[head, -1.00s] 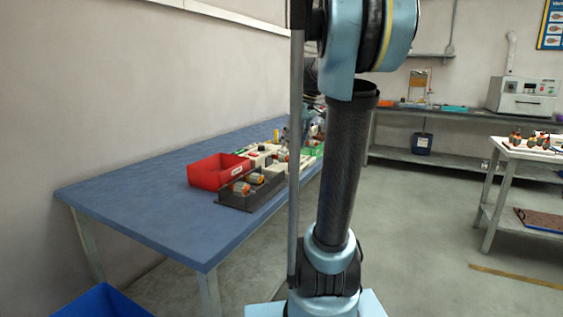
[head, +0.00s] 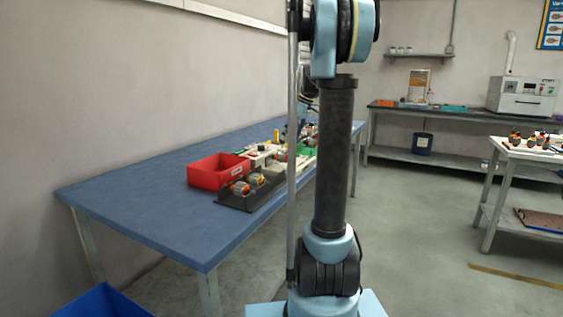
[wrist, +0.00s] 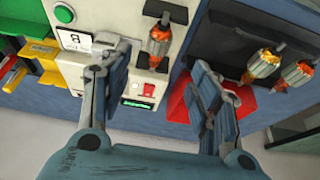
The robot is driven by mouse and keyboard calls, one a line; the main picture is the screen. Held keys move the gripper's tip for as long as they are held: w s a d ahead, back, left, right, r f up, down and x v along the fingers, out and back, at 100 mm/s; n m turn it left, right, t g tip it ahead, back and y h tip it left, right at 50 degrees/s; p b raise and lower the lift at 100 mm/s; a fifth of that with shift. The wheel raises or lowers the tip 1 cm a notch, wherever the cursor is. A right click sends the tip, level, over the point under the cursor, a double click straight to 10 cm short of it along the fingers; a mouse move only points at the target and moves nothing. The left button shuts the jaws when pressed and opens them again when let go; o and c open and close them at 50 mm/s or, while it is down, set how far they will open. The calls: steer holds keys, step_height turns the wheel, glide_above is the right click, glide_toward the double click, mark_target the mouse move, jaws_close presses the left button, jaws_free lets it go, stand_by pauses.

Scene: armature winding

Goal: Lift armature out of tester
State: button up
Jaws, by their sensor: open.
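The tester is a white panel unit (wrist: 150,88) with a red switch and a lit green display, in the middle of the wrist view. An armature (wrist: 159,45) with a copper-orange winding and grey core lies in a dark holder at the tester's top. My gripper (wrist: 162,62) is open, with one finger left of the armature and the other to its right. Nothing is held between the fingers. Whether the fingers touch the armature cannot be told. In the head view the tester (head: 263,153) is small, and its armature is not clear.
A dark tray (head: 236,205) holds armatures, two showing in the wrist view (wrist: 262,64). A red bin (head: 208,172) stands beside it.

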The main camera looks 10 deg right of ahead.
mark_target(283, 155)
steer(key=x, duration=1.1)
steer(key=shift+w+d, duration=0.1)
steer(key=shift+d, duration=0.05)
steer(key=c, duration=1.3)
